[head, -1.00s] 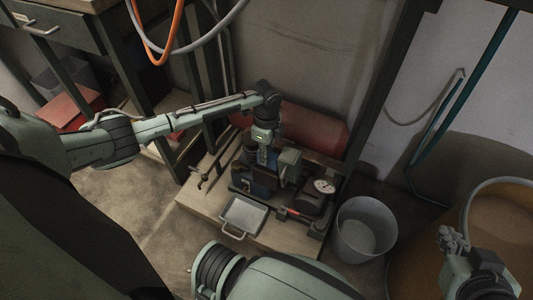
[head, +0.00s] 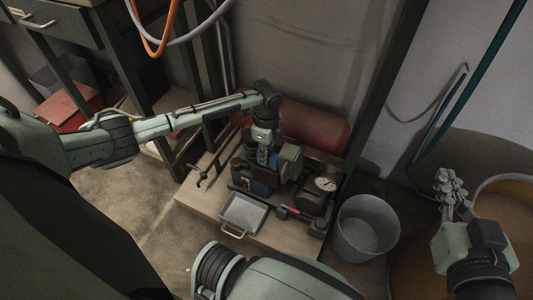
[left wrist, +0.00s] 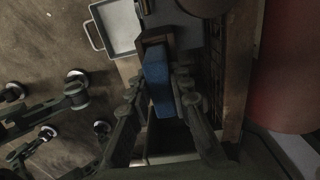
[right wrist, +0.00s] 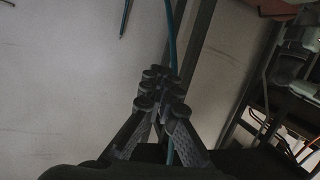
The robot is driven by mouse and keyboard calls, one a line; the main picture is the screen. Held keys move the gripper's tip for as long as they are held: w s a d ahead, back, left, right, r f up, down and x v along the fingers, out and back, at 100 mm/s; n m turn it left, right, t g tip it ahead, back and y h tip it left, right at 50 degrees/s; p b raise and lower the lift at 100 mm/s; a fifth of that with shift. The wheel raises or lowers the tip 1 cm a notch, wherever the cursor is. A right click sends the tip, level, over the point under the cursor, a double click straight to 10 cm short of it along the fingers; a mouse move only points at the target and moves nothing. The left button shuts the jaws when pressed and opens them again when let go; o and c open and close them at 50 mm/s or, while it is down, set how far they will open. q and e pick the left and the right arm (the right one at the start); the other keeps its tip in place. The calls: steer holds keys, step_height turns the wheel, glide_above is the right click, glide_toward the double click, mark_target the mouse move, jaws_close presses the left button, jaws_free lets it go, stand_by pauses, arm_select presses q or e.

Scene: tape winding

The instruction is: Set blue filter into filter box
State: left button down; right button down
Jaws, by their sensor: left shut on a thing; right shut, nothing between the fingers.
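The blue filter (left wrist: 157,80) is a narrow blue block between the fingers of my left gripper (left wrist: 160,92) in the left wrist view. One end of it meets a brown and dark piece. In the head view the filter (head: 262,187) shows as a blue patch low at the machine, below my left gripper (head: 262,166). I cannot tell how far it sits inside the filter box, whose outline is hidden by the gripper and machine parts. My right gripper (head: 451,184) is shut and empty at the right, away from the machine; it also shows in the right wrist view (right wrist: 160,92).
The machine has a round gauge (head: 325,184) and stands on a low wooden base (head: 205,212). A metal tray (head: 243,213) lies in front. A grey bucket (head: 367,228) and a large tan drum (head: 503,193) stand right. A red cylinder (head: 318,128) lies behind.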

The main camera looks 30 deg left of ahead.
arm_select(q)
steer(key=shift+f+b, duration=0.3)
steer(key=shift+f, duration=0.15)
arm_select(e)
steer(key=shift+a+r+t+y, duration=0.3)
steer(key=shift+a+r+t, duration=0.15)
steer(key=shift+r, duration=0.45)
steer(key=shift+a+r+t+y, duration=0.3)
steer(key=shift+a+r+t, duration=0.15)
steer(key=shift+r, duration=0.4)
steer(key=shift+a+r+t+y, duration=0.3)
steer(key=shift+a+r+t, duration=0.15)
steer(key=shift+r, duration=0.45)
arm_select(q)
steer(key=shift+f, duration=0.5)
steer(key=c, duration=1.3)
jaws_free()
arm_select(e)
steer(key=shift+w, duration=0.1)
arm_select(q)
steer(key=shift+r, duration=0.1)
arm_select(e)
steer(key=shift+f, duration=0.2)
arm_select(q)
step_height(320, 180, up, 12)
steer(key=shift+f, duration=0.1)
arm_select(e)
steer(key=shift+r, duration=0.1)
